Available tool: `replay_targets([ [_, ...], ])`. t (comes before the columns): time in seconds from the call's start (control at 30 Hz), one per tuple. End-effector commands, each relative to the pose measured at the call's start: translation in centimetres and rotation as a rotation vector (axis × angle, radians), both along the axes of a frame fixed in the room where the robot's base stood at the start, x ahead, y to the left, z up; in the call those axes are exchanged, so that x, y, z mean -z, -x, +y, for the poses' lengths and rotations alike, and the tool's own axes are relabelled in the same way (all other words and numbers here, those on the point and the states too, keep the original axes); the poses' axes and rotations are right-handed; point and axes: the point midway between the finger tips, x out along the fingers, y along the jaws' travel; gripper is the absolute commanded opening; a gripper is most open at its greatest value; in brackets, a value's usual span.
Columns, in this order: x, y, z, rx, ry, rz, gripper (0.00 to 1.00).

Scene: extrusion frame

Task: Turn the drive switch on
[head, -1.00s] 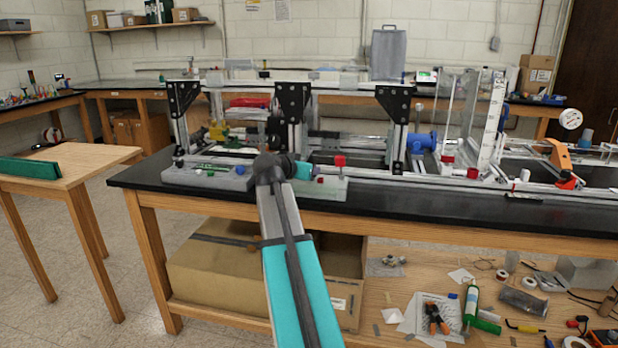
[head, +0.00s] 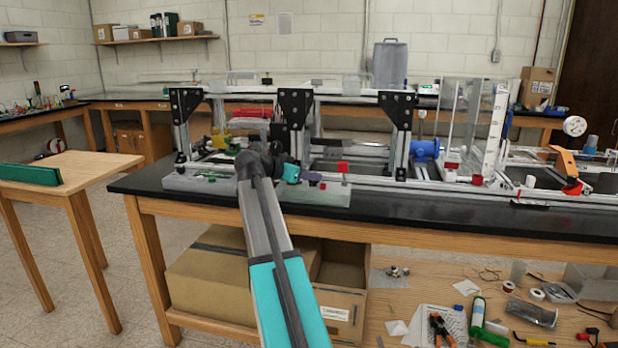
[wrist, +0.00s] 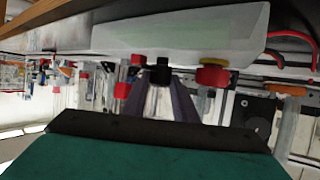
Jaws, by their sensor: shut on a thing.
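My gripper (wrist: 160,84) has its two grey-purple fingers shut on a black switch knob (wrist: 159,69) that sticks out of a pale control box (wrist: 185,35). That box also shows in the head view (head: 335,198) at the bench's front edge. A small red button (wrist: 138,60) is just left of the knob in the wrist view, and a larger red button with a yellow collar (wrist: 213,74) is to its right. In the head view my gripper (head: 314,178) reaches over the box; the knob itself is hidden there. No label marking the switch position is readable.
Black brackets (head: 295,107) hold up the aluminium frame above the black bench top (head: 470,207). A grey tray (head: 205,181) lies left of the box. A small wooden table (head: 95,165) stands at the left.

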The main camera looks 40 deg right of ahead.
Motion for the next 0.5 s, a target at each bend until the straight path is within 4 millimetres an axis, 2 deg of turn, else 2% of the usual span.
replay_targets([
  [0.13, 0.15, 0.15, -0.04, 0.004, -0.003, 0.002, 0.03],
  [0.17, 0.15, 0.16, -0.04, 0.004, -0.003, 0.002, 0.27],
  [0.27, 0.15, 0.15, -0.03, 0.004, -0.003, 0.002, 0.44],
  [0.5, 0.07, 0.09, -0.02, 0.002, -0.001, 0.001, 0.44],
])
